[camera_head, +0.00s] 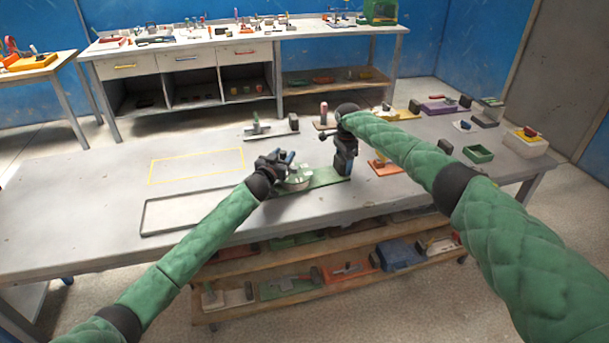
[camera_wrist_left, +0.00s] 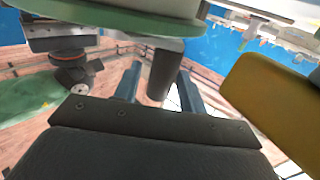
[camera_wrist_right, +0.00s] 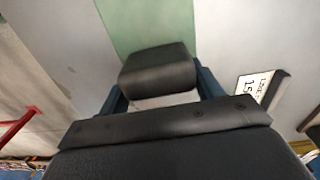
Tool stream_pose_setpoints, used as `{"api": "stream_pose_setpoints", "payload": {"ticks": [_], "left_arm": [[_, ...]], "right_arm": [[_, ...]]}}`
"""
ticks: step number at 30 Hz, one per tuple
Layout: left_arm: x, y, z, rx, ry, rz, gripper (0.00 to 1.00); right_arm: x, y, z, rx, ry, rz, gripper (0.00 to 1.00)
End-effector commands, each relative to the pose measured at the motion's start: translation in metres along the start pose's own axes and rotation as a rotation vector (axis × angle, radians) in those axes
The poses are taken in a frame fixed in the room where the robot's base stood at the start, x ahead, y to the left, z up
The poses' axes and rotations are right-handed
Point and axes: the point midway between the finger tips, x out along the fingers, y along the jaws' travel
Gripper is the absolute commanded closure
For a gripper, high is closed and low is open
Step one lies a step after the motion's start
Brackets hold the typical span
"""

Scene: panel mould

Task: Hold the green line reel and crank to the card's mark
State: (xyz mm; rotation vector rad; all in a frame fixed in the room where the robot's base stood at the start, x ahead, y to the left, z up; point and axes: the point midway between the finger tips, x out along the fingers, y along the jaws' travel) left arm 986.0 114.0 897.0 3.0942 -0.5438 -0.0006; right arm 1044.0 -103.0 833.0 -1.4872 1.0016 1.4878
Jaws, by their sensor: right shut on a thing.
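The green line reel (camera_head: 297,180) sits on a long green base (camera_head: 325,178) on the table. Its green disc (camera_wrist_left: 120,20) fills the top of the left wrist view. My left gripper (camera_head: 284,160) is at the reel, with its fingers apart on either side of a dark upright crank handle (camera_wrist_left: 163,75). My right gripper (camera_head: 343,155) is shut on the black block (camera_wrist_right: 158,72) at the right end of the green base. A white card (camera_wrist_right: 254,88) with "LINE" and a partly legible number, starting 15, stands beside the base in the right wrist view.
A black-edged rectangle (camera_head: 185,212) and a yellow outline (camera_head: 197,166) lie left of the reel, with bare table around them. An orange base (camera_head: 387,168) and a green tray (camera_head: 478,153) stand to the right. Another small device (camera_head: 258,129) stands behind.

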Motion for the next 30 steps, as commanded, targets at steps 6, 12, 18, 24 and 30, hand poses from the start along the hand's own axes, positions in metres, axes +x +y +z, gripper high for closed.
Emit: {"api": "stream_pose_setpoints", "payload": {"ticks": [6, 12, 18, 24, 30], "left_arm": [[0.0, 0.0, 0.0, 0.0, 0.0, 0.0, 1.0], [0.002, 0.0, 0.0, 0.002, -0.001, 0.025, 1.0], [0.006, 0.0, -0.001, 0.005, -0.001, 0.131, 1.0], [0.011, 0.003, -0.001, 0.004, 0.001, 0.224, 1.0], [0.011, 0.003, 0.0, 0.001, 0.001, 0.273, 1.0]], "right_arm": [[0.001, 0.0, 0.0, 0.0, 0.0, 0.001, 0.71], [0.001, 0.0, 0.0, 0.0, 0.0, 0.001, 0.71], [0.0, 0.0, 0.001, -0.001, 0.0, 0.0, 0.71], [0.001, 0.0, 0.001, -0.001, -0.001, 0.0, 0.71], [0.001, 0.0, 0.002, -0.002, -0.001, 0.0, 0.71]]}}
